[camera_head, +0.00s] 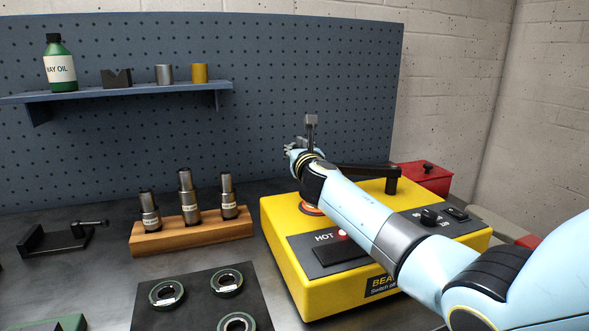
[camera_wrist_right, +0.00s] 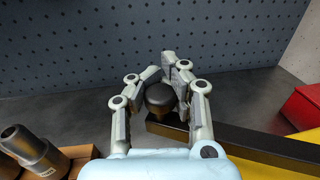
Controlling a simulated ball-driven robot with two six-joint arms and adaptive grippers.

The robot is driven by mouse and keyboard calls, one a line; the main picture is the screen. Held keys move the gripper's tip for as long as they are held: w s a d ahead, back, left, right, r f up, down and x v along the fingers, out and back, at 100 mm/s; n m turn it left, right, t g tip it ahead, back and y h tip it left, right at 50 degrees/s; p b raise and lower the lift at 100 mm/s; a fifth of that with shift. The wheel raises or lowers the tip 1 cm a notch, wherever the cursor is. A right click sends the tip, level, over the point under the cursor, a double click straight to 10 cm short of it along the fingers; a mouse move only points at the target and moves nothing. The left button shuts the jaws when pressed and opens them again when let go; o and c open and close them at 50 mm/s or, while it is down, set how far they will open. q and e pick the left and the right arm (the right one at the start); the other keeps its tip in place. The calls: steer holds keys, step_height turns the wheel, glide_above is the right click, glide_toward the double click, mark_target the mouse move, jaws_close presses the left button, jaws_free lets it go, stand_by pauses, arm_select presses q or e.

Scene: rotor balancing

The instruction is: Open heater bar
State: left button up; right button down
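The black heater bar (camera_head: 366,171) lies over the yellow bearing heater (camera_head: 282,247), running left from a black post on it. In the right wrist view, the bar (camera_wrist_right: 262,143) carries a round black knob (camera_wrist_right: 159,97) at its left end. My right gripper (camera_head: 297,149) is at that end in the head view; the arm and hand hide the knob there. In the right wrist view, my right gripper's fingers (camera_wrist_right: 160,72) stand on either side of the knob. Whether they press on it cannot be told. My left gripper is not in view.
A wooden block (camera_head: 190,235) with several metal spindles stands left of the heater. A dark mat (camera_head: 200,297) with bearing rings lies in front. A red box (camera_head: 424,177) is behind the heater at right. The pegboard (camera_head: 270,80) closes off the back.

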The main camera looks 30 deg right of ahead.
steer(key=shift+w+d+f+m+g+h+b, duration=0.1)
steer(key=shift+w+d+m+g+h+b, duration=0.25)
steer(key=shift+w+d+m+h+b, duration=0.25)
steer(key=shift+w+d+f+m+g+h+b, duration=0.1)
steer(key=shift+w+d+m+g+h+b, duration=0.2)
steer(key=shift+d+h+b, duration=0.5)
steer(key=shift+w+d+f+m+g+h+b, duration=0.1)
steer(key=shift+w+d+m+g+h+b, duration=0.35)
steer(key=shift+d, duration=0.45)
steer(key=shift+w, duration=0.1)
steer(key=c, duration=1.1)
jaws_free()
steer(key=shift+s+d+r, duration=0.1)
steer(key=shift+s+d, duration=0.1)
steer(key=shift+o, duration=0.2)
steer(key=shift+w+a+r, duration=0.1)
steer(key=shift+a, duration=0.1)
steer(key=v, duration=1.2)
